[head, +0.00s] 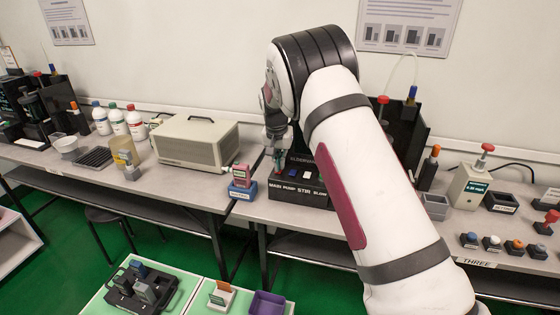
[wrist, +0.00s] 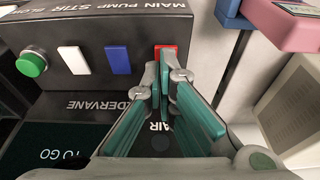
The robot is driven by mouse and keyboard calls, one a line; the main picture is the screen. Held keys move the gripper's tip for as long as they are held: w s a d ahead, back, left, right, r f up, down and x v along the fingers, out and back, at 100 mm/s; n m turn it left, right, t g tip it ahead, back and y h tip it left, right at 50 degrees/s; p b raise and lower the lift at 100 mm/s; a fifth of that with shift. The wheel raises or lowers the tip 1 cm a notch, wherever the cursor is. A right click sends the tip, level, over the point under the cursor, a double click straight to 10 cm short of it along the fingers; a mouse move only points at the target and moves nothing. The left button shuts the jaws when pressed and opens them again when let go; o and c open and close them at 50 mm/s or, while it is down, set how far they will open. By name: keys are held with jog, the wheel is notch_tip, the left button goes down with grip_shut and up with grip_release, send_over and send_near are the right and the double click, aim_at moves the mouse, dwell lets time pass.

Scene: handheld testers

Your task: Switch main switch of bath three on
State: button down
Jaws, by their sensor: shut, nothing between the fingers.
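A dark control box (head: 300,188) labelled MAIN, PUMP, STIR and BLOW stands on the middle bench. In the wrist view, a red switch (wrist: 165,49) sits by the MAIN label. A blue switch (wrist: 118,60), a white switch (wrist: 73,60) and a green round button (wrist: 31,62) line up to its left. My gripper (wrist: 166,75) is shut and empty, its fingertips right at the red switch and partly covering it; contact is unclear. In the head view, my gripper (head: 277,168) is above the box's left end. The switch's on or off position cannot be told.
A pink device on a blue stand (head: 242,185) is close beside my gripper. A beige instrument (head: 196,141) stands further left. A THREE label (head: 476,262) is on the right bench's front edge, below several small knobs. My arm hides much of the middle bench.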

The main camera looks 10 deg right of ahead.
jog(key=shift+s+a+f+b, duration=0.15)
jog(key=shift+s+f+b, duration=0.05)
jog(key=shift+f+b, duration=0.3)
jog(key=shift+r, duration=0.1)
jog(key=shift+w, duration=0.1)
jog(key=shift+w+d+r+b, duration=0.1)
jog(key=shift+w+d+b, duration=0.35)
jog(key=shift+w+b, duration=0.2)
jog(key=shift+s+r, duration=0.1)
